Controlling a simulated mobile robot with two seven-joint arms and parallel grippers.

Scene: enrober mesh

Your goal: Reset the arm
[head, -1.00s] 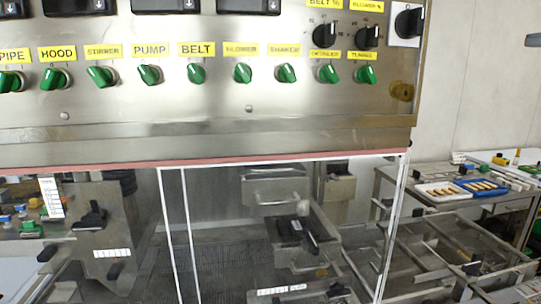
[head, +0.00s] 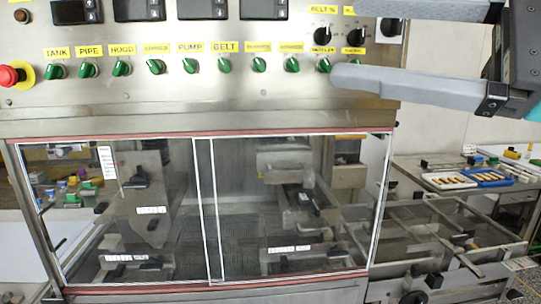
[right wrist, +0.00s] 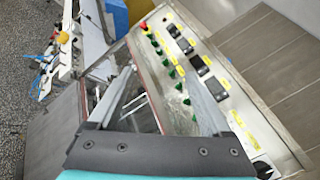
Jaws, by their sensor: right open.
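My right gripper (head: 348,42) comes in from the right in the head view. Its two long grey fingers are spread wide, with nothing between them. They lie across the right end of the steel control panel (head: 200,105). The lower fingertip overlaps the picture beside a green knob (head: 323,65); I cannot tell whether they touch. My left gripper is not in view.
A red emergency button (head: 12,76) is at the panel's left end. Below are clear hood windows (head: 300,215) with white-edged frames. At right, a side table holds a white tray (head: 447,183) and a blue tray (head: 490,178), near a metal conveyor frame (head: 440,230).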

